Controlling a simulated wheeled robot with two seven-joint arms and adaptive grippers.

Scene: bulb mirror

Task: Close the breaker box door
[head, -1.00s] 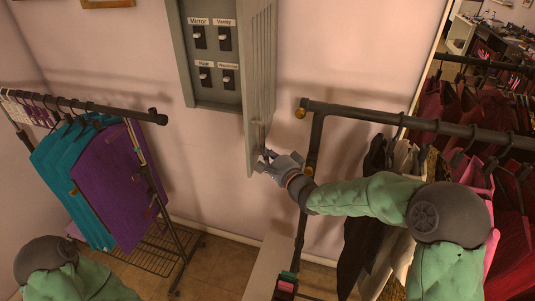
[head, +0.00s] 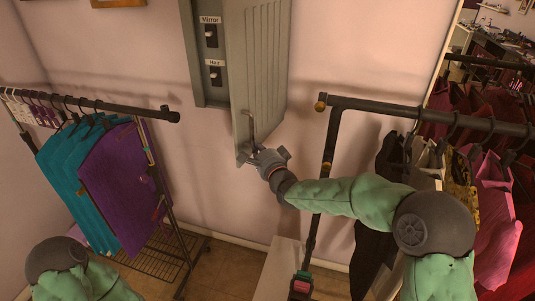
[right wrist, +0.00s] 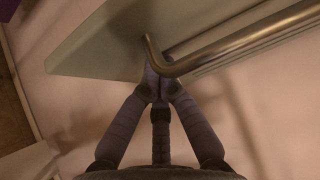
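The grey breaker box (head: 211,88) is on the pink wall at the top of the head view. Its ribbed door (head: 262,70) is partly open, hinged on the right, and covers the right column of switches. The Mirror and Hair switches still show. My right gripper (head: 256,152) is at the lower end of the door's bent metal handle (head: 251,125). In the right wrist view its fingers (right wrist: 160,84) come together around the handle's curved end (right wrist: 157,58), close to the door's edge (right wrist: 95,58). My left gripper is out of view; only part of that arm shows.
A rack with teal and purple clothes (head: 120,180) stands at the left. A dark metal rack (head: 430,113) with hanging clothes stands at the right, close to my right arm. Bare wall lies below the box.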

